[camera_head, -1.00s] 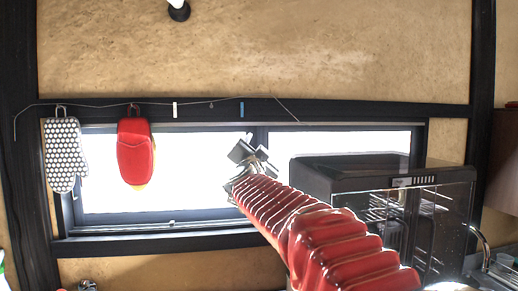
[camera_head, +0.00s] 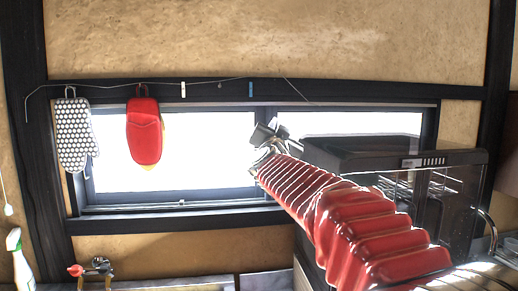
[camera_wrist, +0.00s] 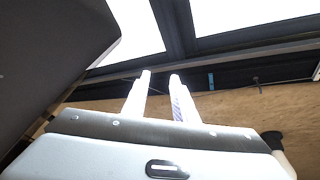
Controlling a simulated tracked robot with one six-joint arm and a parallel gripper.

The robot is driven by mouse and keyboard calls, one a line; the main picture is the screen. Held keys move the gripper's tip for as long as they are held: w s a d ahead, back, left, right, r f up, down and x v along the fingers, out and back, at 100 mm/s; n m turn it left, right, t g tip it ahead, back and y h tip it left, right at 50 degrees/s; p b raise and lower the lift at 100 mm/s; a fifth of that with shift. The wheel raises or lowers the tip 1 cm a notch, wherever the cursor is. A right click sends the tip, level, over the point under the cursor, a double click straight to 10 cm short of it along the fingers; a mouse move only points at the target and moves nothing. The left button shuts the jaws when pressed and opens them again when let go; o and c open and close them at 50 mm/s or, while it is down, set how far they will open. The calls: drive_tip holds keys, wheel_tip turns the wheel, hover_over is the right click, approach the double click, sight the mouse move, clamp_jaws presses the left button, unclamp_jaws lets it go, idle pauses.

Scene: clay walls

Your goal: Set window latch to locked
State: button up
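The window (camera_head: 180,207) is a low, wide, dark-framed one with bright panes, set in the clay wall. Its upright middle bar (camera_head: 261,115) runs down behind my gripper (camera_head: 268,133); the bars also show at the top of the wrist view (camera_wrist: 176,30). I cannot make out the latch in either view; it may be hidden behind my gripper or lost in the glare. In the wrist view the two pale fingers (camera_wrist: 160,76) stand apart with a gap and nothing between them. They appear near the upper window frame.
A dark glass-fronted cabinet (camera_head: 350,157) stands right of my gripper and fills the left of the wrist view (camera_wrist: 45,55). A dotted mitt (camera_head: 74,135) and a red mitt (camera_head: 145,130) hang at the left. A spray bottle (camera_head: 20,262) and tap (camera_head: 98,268) are below.

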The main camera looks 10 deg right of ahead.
drive_tip(key=a+f+n+y, duration=0.2)
drive_tip(key=f+n, duration=0.3)
drive_tip(key=n, duration=0.8)
drive_tip(key=a+f+n+g+y, duration=0.1)
drive_tip(key=f+n+y, duration=0.3)
drive_tip(key=n, duration=1)
drive_tip(key=shift+a+f, duration=0.45)
drive_tip(key=shift+a, duration=0.2)
drive_tip(key=shift+w, duration=0.1)
drive_tip(key=shift+w+r, duration=0.2)
drive_tip(key=shift+w, duration=3.25)
drive_tip(key=shift+w+r, duration=0.15)
drive_tip(key=shift+w, duration=3.25)
drive_tip(key=shift+c, duration=0.6)
clamp_jaws()
